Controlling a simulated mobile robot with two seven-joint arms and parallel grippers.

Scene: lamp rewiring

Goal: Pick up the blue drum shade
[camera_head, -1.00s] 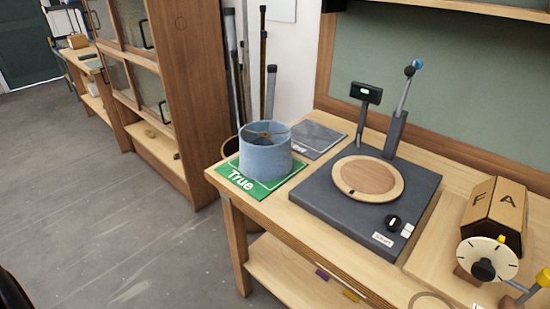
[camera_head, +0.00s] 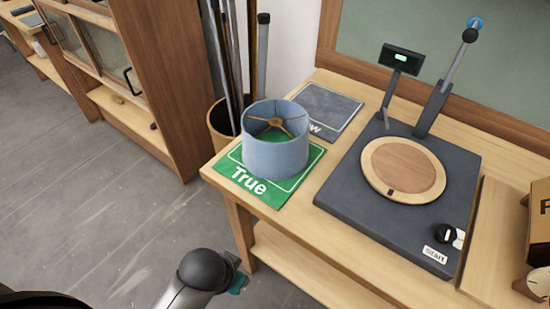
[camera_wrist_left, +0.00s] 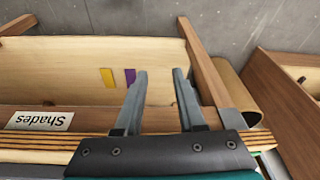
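The blue drum shade (camera_head: 276,152) stands upright on the green mat marked "True" (camera_head: 248,184), at the left end of the workbench in the head view. Its open top shows a brass-coloured spider frame. My left arm comes in at the bottom of the head view, below and in front of the bench; its gripper is mostly hidden there. In the left wrist view my left gripper (camera_wrist_left: 160,78) is open and empty, its fingers near the bench's front edge and lower shelf. The shade is not in the wrist view. My right gripper is not in view.
A grey mat (camera_head: 328,108) lies behind the shade. A dark turntable device (camera_head: 350,190) with a round wooden plate (camera_head: 402,168) stands to the right. A bin of poles (camera_head: 218,122) stands close behind the bench's left end. A "Shades" label (camera_wrist_left: 40,121) marks the bench front.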

